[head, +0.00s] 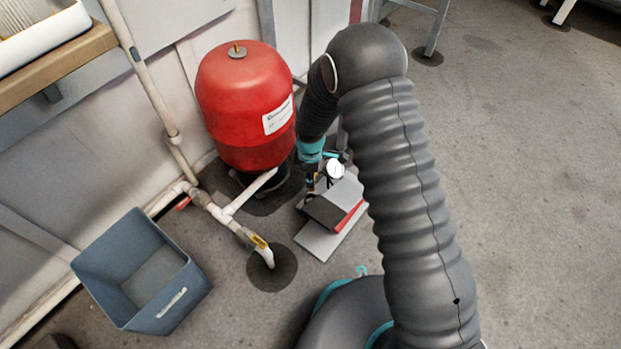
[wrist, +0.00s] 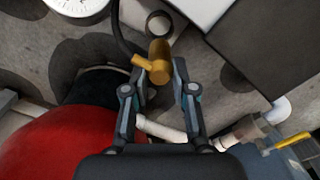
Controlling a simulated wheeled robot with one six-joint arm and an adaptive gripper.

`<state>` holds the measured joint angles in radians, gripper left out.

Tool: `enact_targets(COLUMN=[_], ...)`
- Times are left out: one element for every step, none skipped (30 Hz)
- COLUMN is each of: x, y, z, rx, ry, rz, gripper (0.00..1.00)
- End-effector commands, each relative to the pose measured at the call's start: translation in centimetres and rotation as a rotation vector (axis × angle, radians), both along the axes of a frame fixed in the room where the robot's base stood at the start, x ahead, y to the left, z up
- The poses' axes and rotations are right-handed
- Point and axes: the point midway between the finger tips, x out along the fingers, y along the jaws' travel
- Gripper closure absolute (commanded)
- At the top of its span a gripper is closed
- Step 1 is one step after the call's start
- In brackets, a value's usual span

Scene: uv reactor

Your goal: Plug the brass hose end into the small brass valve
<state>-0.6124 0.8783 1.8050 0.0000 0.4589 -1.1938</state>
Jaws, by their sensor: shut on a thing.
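My gripper (wrist: 160,82) is shut on the brass hose end (wrist: 160,62), a short brass cylinder with a side stub. A black hose (wrist: 122,35) runs from the stub up and out of the wrist view. In the head view my gripper (head: 311,186) is low between the red tank and the grey foot pump, and the hose end there is too small to make out. A small brass fitting (head: 237,49) stands on top of the red tank (head: 240,105); I cannot tell whether it is the small brass valve. The hose end is apart from it.
A grey pump (head: 335,205) with a white round gauge (head: 335,169) is on the floor. White pipes (head: 225,212) with a yellow-handled valve (head: 259,241) run left of it. A blue-grey bin (head: 145,275) stands at left. Floor at right is clear.

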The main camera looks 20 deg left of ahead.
Motion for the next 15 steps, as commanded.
enact_targets(x=[0.0, 0.0, 0.0, 0.0, 0.0, 0.1, 0.3, 0.5, 0.8, 1.2, 1.6, 2.2, 2.7, 3.2, 3.9], y=[0.0, 0.0, 0.0, 0.0, 0.0, -0.1, -0.3, -0.6, -1.1, -1.6, -2.3, -3.3, -4.2, -5.3, -6.8], z=[0.0, 0.0, 0.0, 0.0, 0.0, 0.1, 0.3, 0.5, 1.0, 1.4, 1.9, 2.8, 3.4, 4.2, 5.3], rx=[0.0, 0.0, 0.0, 0.0, 0.0, 0.0, 0.001, 0.001, 0.002, 0.002, 0.002, 0.003, 0.003, 0.004, 0.004], ry=[0.0, 0.0, 0.0, 0.0, -0.001, -0.001, -0.001, -0.002, -0.003, -0.004, -0.003, -0.005, -0.006, -0.005, -0.005], rz=[0.0, 0.0, 0.0, 0.0, -0.002, -0.008, -0.019, -0.034, -0.066, -0.097, -0.136, -0.198, -0.252, -0.311, -0.398], gripper=[1.0, 1.0, 1.0, 1.0, 1.0, 1.0, 1.0, 1.0, 1.0, 1.0, 1.0, 1.0, 1.0, 1.0, 1.0])
